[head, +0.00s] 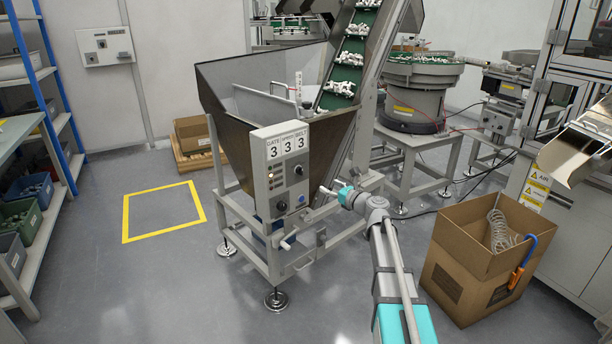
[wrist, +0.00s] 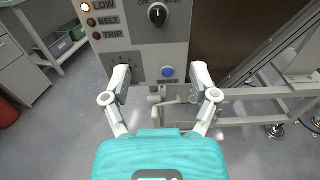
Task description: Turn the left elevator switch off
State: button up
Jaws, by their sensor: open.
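The elevator's grey control box (head: 284,178) is on the front of the metal hopper. Its black rotary switch (wrist: 157,14) shows at the top of the wrist view, with OFF printed at its upper left; its white pointer mark looks roughly upright. The same knob is small in the head view (head: 299,170). A second, lower dial is mostly hidden behind my left finger in the wrist view. My gripper (wrist: 160,72) is open and empty, fingers spread below the switch, either side of the blue reset button (wrist: 168,72). In the head view my gripper (head: 328,192) is right of the box.
The LOW lamp (wrist: 85,6) is lit; BELT and TRIP lamps are below it. A crank handle (wrist: 168,108) and frame rails (wrist: 265,92) lie under the box. An open cardboard box (head: 470,265) stands at right. Floor left of the hopper is clear, with a yellow square (head: 128,215).

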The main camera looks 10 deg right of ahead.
aim_at(300, 171)
jog(key=x, duration=1.4)
jog(key=shift+s, duration=0.1)
dwell(0.3)
